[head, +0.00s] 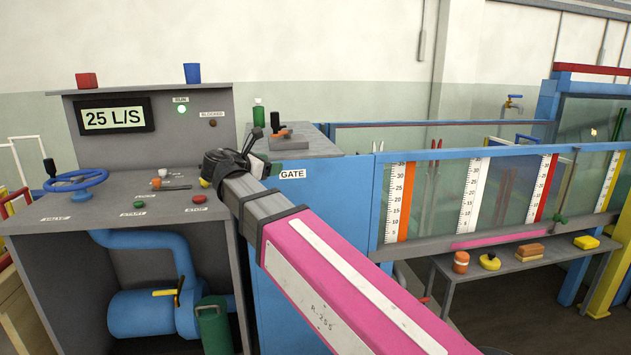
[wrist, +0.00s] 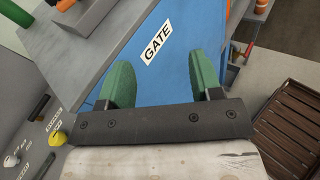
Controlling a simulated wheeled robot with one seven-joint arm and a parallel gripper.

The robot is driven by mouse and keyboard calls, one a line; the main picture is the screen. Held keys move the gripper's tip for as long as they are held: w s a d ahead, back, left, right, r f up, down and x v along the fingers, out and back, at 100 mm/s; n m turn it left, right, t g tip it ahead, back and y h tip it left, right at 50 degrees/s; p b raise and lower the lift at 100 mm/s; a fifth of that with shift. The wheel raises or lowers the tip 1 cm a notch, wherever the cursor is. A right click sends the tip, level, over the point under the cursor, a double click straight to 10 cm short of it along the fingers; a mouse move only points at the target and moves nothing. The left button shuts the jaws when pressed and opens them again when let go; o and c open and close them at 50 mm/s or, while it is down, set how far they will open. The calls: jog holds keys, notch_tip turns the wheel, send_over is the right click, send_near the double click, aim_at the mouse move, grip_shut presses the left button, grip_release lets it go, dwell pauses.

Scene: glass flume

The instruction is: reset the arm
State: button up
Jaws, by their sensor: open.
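My arm, with a pink link and a grey section, reaches in the head view from the bottom right up to the control desk. In the wrist view my gripper (wrist: 163,60) is open, its two green fingers apart with nothing between them. Past the fingers is the blue side of the gate cabinet (wrist: 188,62) with its GATE label (wrist: 158,44). The cabinet also shows in the head view (head: 272,235). There the arm's end hides part of the desk and cabinet, and the fingers are mostly hidden.
The control desk (head: 140,212) has a blue handwheel (head: 76,184), buttons and a display (head: 112,116) reading 25 L/S. A lever (head: 275,124) stands on the cabinet top. The glass flume (head: 465,195) runs right, above a low bench (head: 515,262) with small items. A brown slatted crate (wrist: 290,125) is at lower right.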

jog(key=w+d+f+m+g+y, duration=0.1)
jog(key=d+f+m+g+y, duration=0.3)
jog(key=d+f, duration=0.65)
jog(key=w+d+f+m+g+h, duration=0.1)
jog(key=d+f+m+g, duration=0.2)
jog(key=d+f+m, duration=0.75)
jog(key=s+d+f+m+g+y, duration=0.1)
jog(key=s+d+f+m+y, duration=0.1)
jog(key=f, duration=0.6)
jog(key=s+d+f+m+g+y, duration=0.2)
jog(key=s+d+f+m, duration=0.3)
jog(key=f, duration=0.4)
jog(key=s+d+f+m+g+y, duration=0.2)
jog(key=s+d+f+m+y, duration=0.1)
jog(key=f, duration=0.5)
jog(key=shift+s+d+f+m, duration=0.35)
jog(key=shift+s+d+m, duration=0.25)
jog(key=shift+d+m, duration=0.25)
jog(key=shift+d, duration=0.15)
dwell(0.4)
